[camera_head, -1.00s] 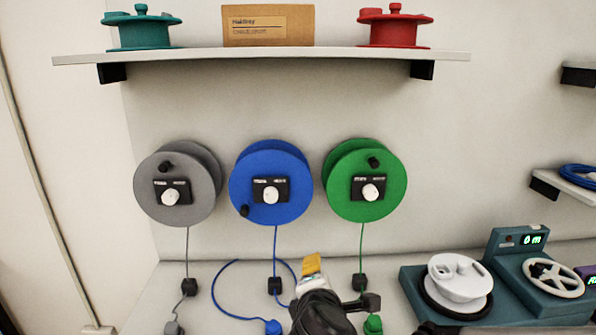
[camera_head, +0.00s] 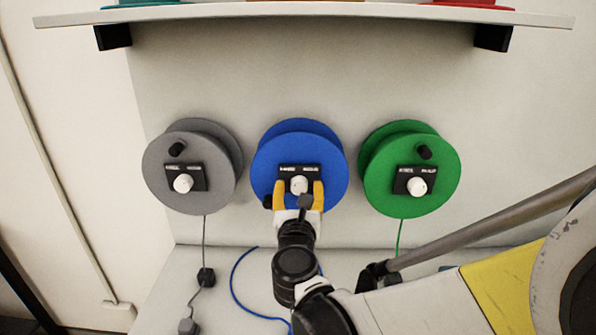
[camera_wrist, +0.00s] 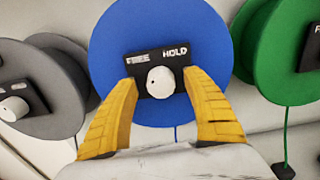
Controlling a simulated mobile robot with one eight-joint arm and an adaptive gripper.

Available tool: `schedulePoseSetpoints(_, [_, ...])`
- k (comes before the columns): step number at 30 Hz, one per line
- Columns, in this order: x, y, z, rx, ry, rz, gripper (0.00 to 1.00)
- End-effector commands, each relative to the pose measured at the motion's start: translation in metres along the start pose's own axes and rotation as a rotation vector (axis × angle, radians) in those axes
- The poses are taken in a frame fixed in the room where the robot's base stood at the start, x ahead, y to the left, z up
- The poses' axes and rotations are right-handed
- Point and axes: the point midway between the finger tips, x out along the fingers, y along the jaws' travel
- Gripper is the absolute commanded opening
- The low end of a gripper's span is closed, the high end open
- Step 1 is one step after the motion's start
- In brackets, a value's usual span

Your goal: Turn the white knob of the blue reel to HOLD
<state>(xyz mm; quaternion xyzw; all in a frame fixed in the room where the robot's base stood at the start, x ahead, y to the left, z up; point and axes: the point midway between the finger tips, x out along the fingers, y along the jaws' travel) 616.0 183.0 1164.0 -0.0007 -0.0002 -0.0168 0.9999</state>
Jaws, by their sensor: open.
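The blue reel (camera_head: 335,165) hangs on the wall between a grey and a green reel. Its white knob (camera_head: 299,185) sits on a black plate; the knob also shows in the wrist view (camera_wrist: 161,81). On the plate (camera_wrist: 141,70), FREE is at the left and HOLD at the right. In the wrist view the fingers (camera_wrist: 160,92) stand apart from the knob.
The grey reel (camera_head: 178,198) is at the left and the green reel (camera_head: 400,205) at the right, both with similar white knobs. A shelf (camera_head: 300,10) runs above. The blue reel's black crank handle (camera_head: 268,201) is close to my left finger. Cables hang below.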

Motion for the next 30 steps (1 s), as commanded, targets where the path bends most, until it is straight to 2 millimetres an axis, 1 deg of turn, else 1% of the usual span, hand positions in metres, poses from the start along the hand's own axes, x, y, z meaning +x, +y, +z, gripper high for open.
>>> schedulePoseSetpoints(1, [0.006,-0.001,-0.001,0.000,0.000,-0.002,0.58])
schedulePoseSetpoints(5, [0.015,-0.001,0.000,0.001,0.000,-0.001,0.58])
schedulePoseSetpoints(13, [0.017,0.000,0.000,0.001,0.000,0.000,0.58])
schedulePoseSetpoints(14, [0.017,0.000,0.000,0.001,0.000,0.000,0.56])
schedulePoseSetpoints(15, [0.017,0.000,0.000,0.001,0.000,0.000,0.44])
schedulePoseSetpoints(17, [0.017,0.000,0.000,0.001,0.000,0.000,0.26])
schedulePoseSetpoints(18, [0.017,0.000,0.000,0.001,0.000,0.000,0.14])
schedulePoseSetpoints(19, [0.017,0.000,0.000,0.001,0.000,0.000,0.05])
schedulePoseSetpoints(30, [0.017,0.000,0.001,0.016,0.000,0.000,0.04])
